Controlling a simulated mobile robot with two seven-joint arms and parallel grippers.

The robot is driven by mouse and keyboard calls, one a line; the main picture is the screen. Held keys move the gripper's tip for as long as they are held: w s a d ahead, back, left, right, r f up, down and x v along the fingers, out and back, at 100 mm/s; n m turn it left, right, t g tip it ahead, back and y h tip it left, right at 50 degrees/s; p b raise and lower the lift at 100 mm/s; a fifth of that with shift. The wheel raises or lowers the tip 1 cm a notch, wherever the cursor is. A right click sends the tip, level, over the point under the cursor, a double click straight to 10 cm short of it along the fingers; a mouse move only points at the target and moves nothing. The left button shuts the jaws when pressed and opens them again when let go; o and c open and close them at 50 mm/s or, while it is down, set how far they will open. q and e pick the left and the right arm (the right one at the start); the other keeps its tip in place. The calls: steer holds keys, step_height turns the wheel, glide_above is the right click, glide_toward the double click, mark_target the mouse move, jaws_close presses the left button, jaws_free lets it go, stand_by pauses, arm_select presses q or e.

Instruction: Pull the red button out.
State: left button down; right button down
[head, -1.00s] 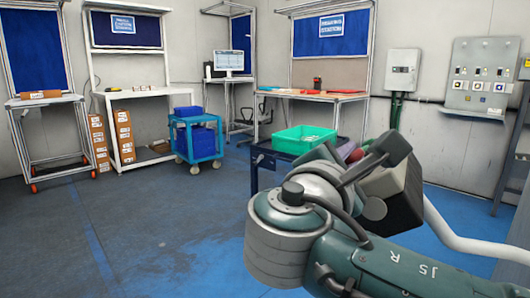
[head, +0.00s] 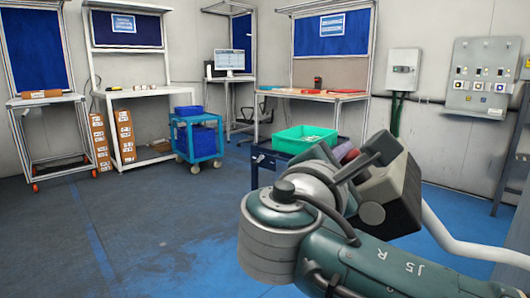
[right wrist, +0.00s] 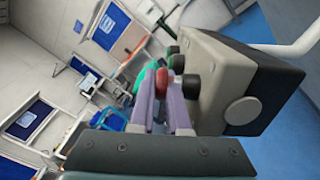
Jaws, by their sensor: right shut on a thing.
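The red button (right wrist: 163,83) shows in the right wrist view as a small rounded red piece at the tips of my right gripper (right wrist: 163,88). The two pale purple fingers are shut on it, one on each side. The control box (right wrist: 215,85) beside the fingers has a beige and black housing, dark round knobs and a pale round disc. In the head view, the box (head: 392,188) is partly behind my right arm, and the right gripper (head: 345,151) shows only in part. The button is not clear there. My left gripper is out of view.
A green bin (head: 305,139) sits on a dark blue cart just behind the right gripper. A pale pipe (head: 455,244) curves beside the control box. A blue trolley (head: 196,137) and workbenches stand farther back. The floor at left is clear.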

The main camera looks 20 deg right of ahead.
steer(key=shift+a+r, duration=0.1)
steer(key=shift+r, duration=0.15)
steer(key=c, duration=1.2)
jaws_free()
steer(key=shift+w, duration=0.1)
steer(key=shift+a, duration=0.2)
steer(key=v, duration=0.9)
steer(key=shift+s+a, duration=0.2)
steer(key=shift+s, duration=0.15)
